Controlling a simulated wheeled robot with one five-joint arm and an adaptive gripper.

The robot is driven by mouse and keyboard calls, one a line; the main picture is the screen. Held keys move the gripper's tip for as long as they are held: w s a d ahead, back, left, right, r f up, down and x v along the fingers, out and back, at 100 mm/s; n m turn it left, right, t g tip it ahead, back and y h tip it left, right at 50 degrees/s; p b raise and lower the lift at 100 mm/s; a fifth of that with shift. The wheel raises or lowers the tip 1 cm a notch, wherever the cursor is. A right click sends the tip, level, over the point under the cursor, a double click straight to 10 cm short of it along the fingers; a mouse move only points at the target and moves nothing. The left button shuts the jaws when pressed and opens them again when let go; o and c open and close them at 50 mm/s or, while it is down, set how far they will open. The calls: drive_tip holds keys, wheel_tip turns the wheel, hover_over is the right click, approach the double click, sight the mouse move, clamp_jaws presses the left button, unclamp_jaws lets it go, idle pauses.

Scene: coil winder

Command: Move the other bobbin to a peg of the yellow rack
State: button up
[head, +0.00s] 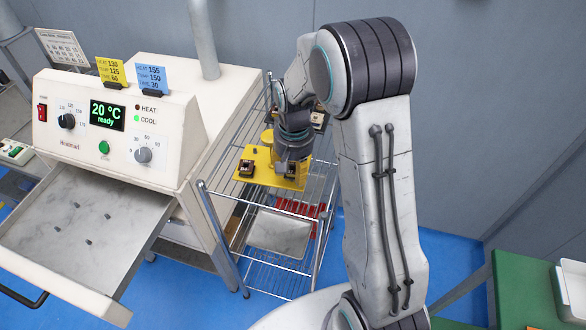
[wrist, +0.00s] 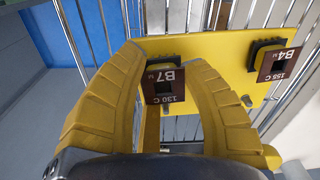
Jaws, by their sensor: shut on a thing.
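The yellow rack (head: 268,178) stands on the top shelf of a wire cart. It also shows in the wrist view (wrist: 215,52) as a flat plate. One bobbin (head: 248,168), dark with a brown label "B4 155 C" in the wrist view (wrist: 277,65), is on the rack. My gripper (head: 292,163) points down at the rack's other end. In the wrist view my gripper (wrist: 163,105) is shut on the bobbin labelled "B7 130 C" (wrist: 163,85), a finger on each side. This bobbin is at the rack; I cannot tell if it sits fully on a peg.
A white oven (head: 120,125) reading "20 °C ready" stands left, its tray (head: 75,225) pulled out with several small pegs. Yellow (head: 110,70) and blue (head: 152,78) cards stand on it. Red items (head: 300,208) and a metal tray (head: 280,235) are lower on the cart. A green table (head: 525,290) is right.

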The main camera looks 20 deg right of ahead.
drive_tip(key=shift+f+b, duration=0.8)
drive_tip(key=shift+f, duration=0.15)
drive_tip(key=o, duration=1.1)
drive_tip(key=shift+r, duration=0.1)
drive_tip(key=r, duration=1.1)
drive_tip(key=shift+s+r, duration=0.25)
drive_tip(key=shift+r, duration=0.15)
